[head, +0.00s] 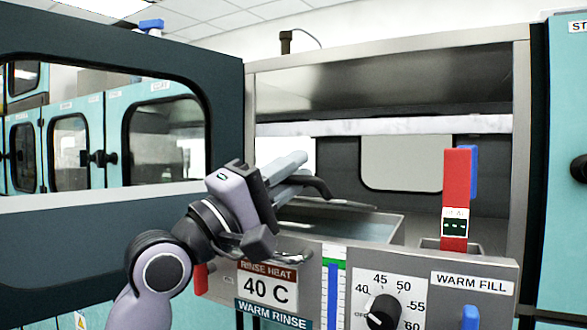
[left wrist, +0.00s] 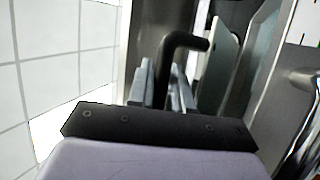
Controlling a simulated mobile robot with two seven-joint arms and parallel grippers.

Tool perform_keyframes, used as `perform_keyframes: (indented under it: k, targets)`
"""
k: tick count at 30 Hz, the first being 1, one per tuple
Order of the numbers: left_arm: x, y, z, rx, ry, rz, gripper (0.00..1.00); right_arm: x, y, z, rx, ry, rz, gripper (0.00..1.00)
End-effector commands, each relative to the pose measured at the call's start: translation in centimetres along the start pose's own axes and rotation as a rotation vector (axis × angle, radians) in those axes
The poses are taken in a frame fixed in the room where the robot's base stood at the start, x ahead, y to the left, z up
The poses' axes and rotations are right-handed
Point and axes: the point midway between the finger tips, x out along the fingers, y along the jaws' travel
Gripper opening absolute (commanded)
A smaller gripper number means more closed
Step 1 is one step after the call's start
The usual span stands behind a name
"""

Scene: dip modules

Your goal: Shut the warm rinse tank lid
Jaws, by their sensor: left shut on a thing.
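The warm rinse tank (head: 350,223) is set behind a grey front panel labelled WARM RINSE, and liquid shows through its open top. A dark bent handle (head: 316,185) shows above the tank's back part. My left gripper (head: 298,170) is shut on this handle. In the left wrist view the handle (left wrist: 186,40) rises between the grey fingers (left wrist: 162,95). A thin grey panel (left wrist: 220,55) stands beside the handle there; it may be the lid, but I cannot tell for sure. My right gripper is not in view.
A dark windowed door (head: 225,100) stands open on the left. A red upright block (head: 457,170) with a small display stands right of the tank. The front panel carries a dial (head: 383,311) and a WARM FILL label (head: 472,282). Teal cabinets (head: 80,120) show through the door window.

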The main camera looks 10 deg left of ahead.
Motion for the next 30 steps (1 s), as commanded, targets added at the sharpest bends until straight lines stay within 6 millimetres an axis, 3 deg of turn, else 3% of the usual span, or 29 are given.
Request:
perform_keyframes:
  k: [8, 9, 10, 23, 30]
  targets:
    - [-0.1, 0.3, 0.0, 0.002, -0.001, 0.007, 0.00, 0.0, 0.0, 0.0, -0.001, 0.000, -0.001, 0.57]
    - [-0.1, 0.3, 0.0, 0.002, -0.001, 0.007, 0.29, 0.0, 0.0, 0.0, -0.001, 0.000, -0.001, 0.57]
    - [-0.1, 0.3, 0.0, 0.002, -0.001, 0.007, 0.39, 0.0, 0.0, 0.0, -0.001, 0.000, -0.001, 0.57]
    - [-0.4, 0.1, 0.0, 0.001, 0.000, 0.004, 0.40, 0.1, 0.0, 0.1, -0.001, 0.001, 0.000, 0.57]
    - [-3.7, 0.1, 0.0, 0.004, 0.002, 0.007, 0.40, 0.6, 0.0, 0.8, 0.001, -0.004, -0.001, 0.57]
